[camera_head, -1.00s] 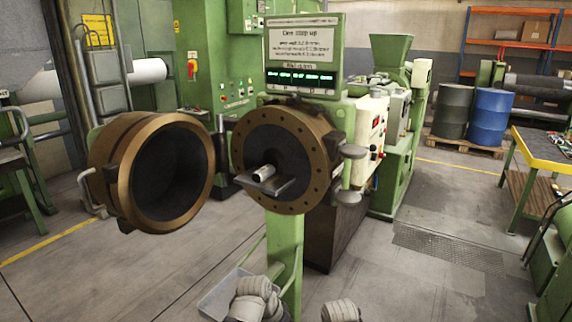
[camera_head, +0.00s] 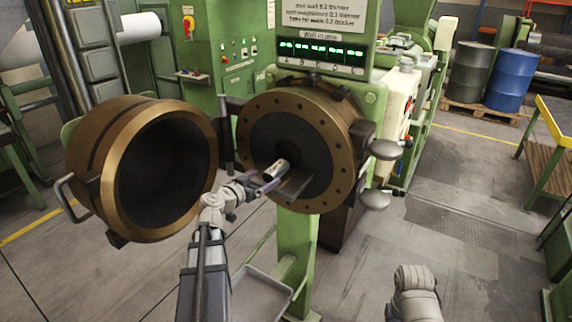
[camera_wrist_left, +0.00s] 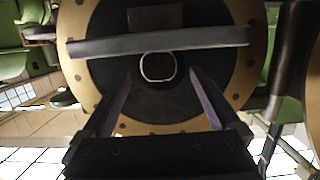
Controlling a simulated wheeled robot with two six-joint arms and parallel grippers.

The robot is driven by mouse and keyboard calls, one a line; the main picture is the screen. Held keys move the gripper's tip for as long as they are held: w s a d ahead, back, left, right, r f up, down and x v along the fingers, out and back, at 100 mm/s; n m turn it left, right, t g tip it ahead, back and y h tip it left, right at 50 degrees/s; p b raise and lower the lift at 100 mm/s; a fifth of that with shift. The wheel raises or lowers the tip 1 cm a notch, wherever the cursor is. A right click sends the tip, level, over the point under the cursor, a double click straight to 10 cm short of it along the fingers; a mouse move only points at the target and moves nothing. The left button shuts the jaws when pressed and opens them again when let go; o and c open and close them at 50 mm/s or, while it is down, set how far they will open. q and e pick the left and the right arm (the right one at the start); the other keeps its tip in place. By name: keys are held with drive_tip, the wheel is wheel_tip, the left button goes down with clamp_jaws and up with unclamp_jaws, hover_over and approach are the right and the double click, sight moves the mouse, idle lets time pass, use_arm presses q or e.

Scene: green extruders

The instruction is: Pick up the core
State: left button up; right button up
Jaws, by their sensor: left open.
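The core (camera_head: 276,168) is a small silvery tube at the middle of the dark round face of the extruder head (camera_head: 340,120). It lies just above a flat metal plate (camera_head: 296,186) that sticks out from the face. In the left wrist view the core shows end-on as a light ring (camera_wrist_left: 143,66), beside the bar-like edge of the plate (camera_wrist_left: 215,39). My left gripper (camera_head: 262,184) is open and empty, close in front of the core. In the left wrist view its fingers (camera_wrist_left: 160,77) point toward the core, one to each side. Contact is not visible. My right gripper is out of view.
The swung-open bronze ring door (camera_head: 85,165) stands left of the head. A green post (camera_head: 298,245) and a grey tray (camera_head: 262,296) are below. Handles (camera_head: 385,149) stick out on the right.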

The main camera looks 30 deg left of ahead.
sight(267, 176)
use_arm(q)
drive_tip(key=shift+w, duration=0.4)
drive_tip(key=shift+w+a, duration=0.1)
drive_tip(key=shift+w, duration=0.05)
drive_tip(key=shift+b+x, duration=0.3)
drive_tip(key=shift+x, duration=0.8)
drive_tip(key=shift+w+f, duration=0.15)
drive_tip(key=shift+w, duration=0.05)
drive_tip(key=b+x, duration=0.1)
drive_tip(key=x, duration=0.3)
drive_tip(key=shift+w+f, duration=0.2)
drive_tip(key=shift+w, duration=0.1)
drive_tip(key=shift+d, duration=0.25)
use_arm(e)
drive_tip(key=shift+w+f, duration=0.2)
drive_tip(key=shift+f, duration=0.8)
use_arm(q)
drive_tip(key=shift+s, duration=0.1)
clamp_jaws()
